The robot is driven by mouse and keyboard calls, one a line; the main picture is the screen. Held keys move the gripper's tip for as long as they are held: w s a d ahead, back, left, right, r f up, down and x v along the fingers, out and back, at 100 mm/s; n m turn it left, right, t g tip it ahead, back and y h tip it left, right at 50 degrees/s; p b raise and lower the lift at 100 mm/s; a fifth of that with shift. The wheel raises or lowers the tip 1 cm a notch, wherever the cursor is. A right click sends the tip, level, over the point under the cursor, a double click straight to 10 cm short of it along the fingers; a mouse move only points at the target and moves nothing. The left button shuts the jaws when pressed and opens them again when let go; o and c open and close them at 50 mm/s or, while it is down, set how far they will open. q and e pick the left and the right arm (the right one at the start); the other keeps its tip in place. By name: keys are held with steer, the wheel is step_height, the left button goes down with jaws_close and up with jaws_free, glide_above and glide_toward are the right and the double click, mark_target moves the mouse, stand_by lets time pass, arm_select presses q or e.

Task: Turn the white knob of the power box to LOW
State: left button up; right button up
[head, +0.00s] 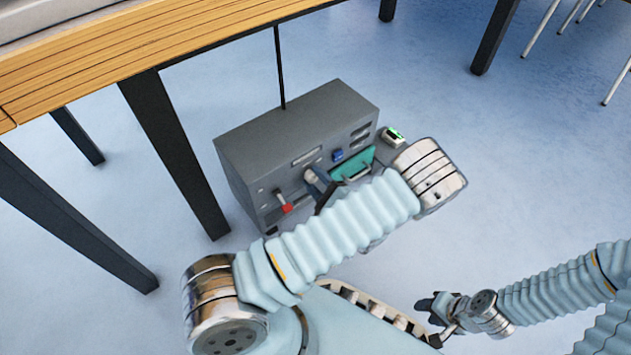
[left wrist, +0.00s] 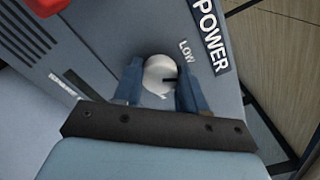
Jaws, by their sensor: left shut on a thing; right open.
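The grey power box (head: 285,130) stands on the floor beside a table, its front panel facing my arms. In the left wrist view, the round white knob (left wrist: 159,72) sits between the fingers of my left gripper (left wrist: 158,78), which is shut on it. A dark mark on the knob points right, below the LOW label (left wrist: 186,50). My right gripper (head: 437,310) is open and empty, low at the right, away from the box.
A red-handled lever (head: 284,204) is on the box front; its red part also shows in the left wrist view (left wrist: 48,5). A blue part (head: 338,155) and a green panel (head: 352,165) lie to the right. A wooden table (head: 120,50) with dark legs stands behind. Open floor lies right.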

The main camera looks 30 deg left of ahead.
arm_select(q)
steer(key=n+b, duration=0.1)
steer(key=n, duration=0.3)
steer(key=shift+f+n, duration=0.1)
steer(key=shift+n, duration=0.3)
steer(key=shift+b, duration=0.3)
steer(key=o, duration=1.1)
steer(key=shift+c, duration=0.2)
steer(key=p+v, duration=0.1)
steer(key=v, duration=1.3)
steer(key=shift+a+p, duration=0.1)
steer(key=shift+p, duration=0.2)
